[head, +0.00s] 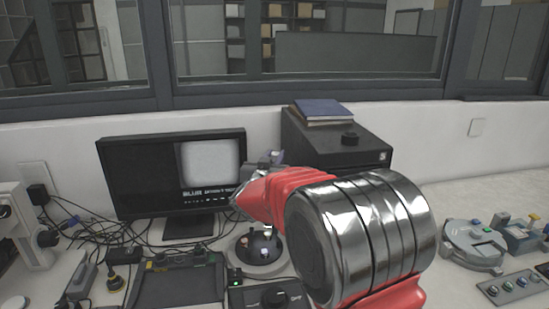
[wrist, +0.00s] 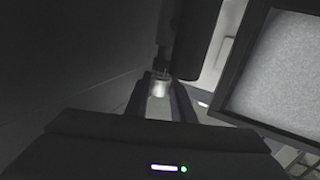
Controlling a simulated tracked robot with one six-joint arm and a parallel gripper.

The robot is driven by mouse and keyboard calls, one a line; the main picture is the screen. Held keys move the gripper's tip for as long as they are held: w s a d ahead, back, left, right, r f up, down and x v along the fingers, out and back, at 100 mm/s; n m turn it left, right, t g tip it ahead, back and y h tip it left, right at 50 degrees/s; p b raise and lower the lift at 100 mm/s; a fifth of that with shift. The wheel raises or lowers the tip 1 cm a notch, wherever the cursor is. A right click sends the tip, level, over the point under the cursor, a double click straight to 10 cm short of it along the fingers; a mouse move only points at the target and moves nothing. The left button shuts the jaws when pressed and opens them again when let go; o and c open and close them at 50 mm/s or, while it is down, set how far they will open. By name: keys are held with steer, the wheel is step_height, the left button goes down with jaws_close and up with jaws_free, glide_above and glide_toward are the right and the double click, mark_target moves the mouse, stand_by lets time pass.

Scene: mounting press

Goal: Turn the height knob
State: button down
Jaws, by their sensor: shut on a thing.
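In the wrist view, my gripper (wrist: 160,92) has its two dark fingers closed on either side of a small, pale, round piece. This piece looks like the height knob (wrist: 159,86), lit brightly between the fingertips. A dark upright part (wrist: 188,40), probably of the press, stands right beyond it. In the head view, a round-based device that looks like the mounting press (head: 258,250) stands on the bench, partly hidden by my red and chrome arm. My fingertips and the knob cannot be made out there.
A monitor (head: 122,175) stands left of the press, and its bright screen (wrist: 275,75) fills the wrist view's right side. Behind is a black cabinet (head: 345,165) with books (head: 318,110). Cables and a dark control box (head: 180,285) crowd the front left.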

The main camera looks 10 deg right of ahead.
steer(key=shift+r+n+t+y, duration=0.2)
steer(key=shift+n+t+y, duration=0.2)
steer(key=shift+n+y, duration=0.6)
steer(key=shift+r+n+t+y, duration=0.15)
steer(key=shift+n+t+y, duration=0.35)
steer(key=shift+y, duration=0.8)
steer(key=shift+f+n+y, duration=0.1)
steer(key=shift+n+y, duration=0.4)
steer(key=shift+y, duration=0.1)
steer(key=c, duration=1.5)
jaws_free()
steer(key=shift+f, duration=0.15)
steer(key=s, duration=0.9)
steer(key=s+a, duration=0.1)
steer(key=s, duration=0.3)
steer(key=shift+s+f, duration=0.1)
steer(key=shift+s, duration=0.3)
